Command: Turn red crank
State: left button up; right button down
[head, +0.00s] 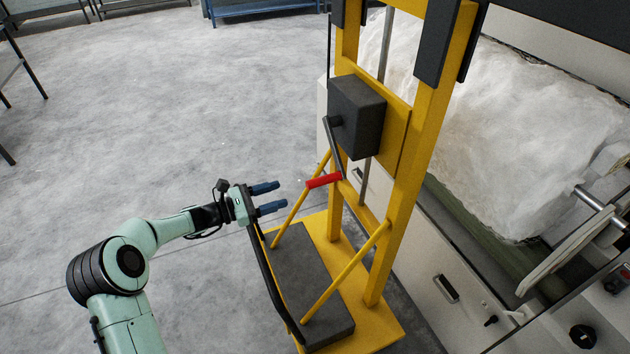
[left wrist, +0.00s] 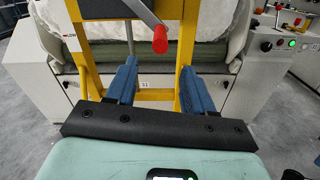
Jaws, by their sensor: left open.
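The red crank handle (head: 323,180) sticks out from the lower end of a dark crank arm (head: 333,146). The arm hangs down from a dark grey box (head: 357,116) on a yellow frame (head: 408,180). My left gripper (head: 266,198) is open and empty, a short way left of the handle and apart from it. In the left wrist view the red handle (left wrist: 160,40) shows beyond and above the gap between my blue fingers (left wrist: 158,85). My right gripper is in neither view.
A dark block (head: 310,290) lies on the yellow base, with a dark curved bar (head: 271,285) at its left side. Behind the frame stands a light machine (head: 430,270) with white fibre (head: 530,140).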

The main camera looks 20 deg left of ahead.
aim_at(313, 184)
pick_arm(q)
jog(key=p+x, duration=0.1)
jog(key=x, duration=1)
jog(key=shift+w+d+f, duration=0.1)
jog(key=shift+w+d, duration=0.1)
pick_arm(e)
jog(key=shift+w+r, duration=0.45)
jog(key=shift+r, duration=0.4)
pick_arm(q)
grip_shut()
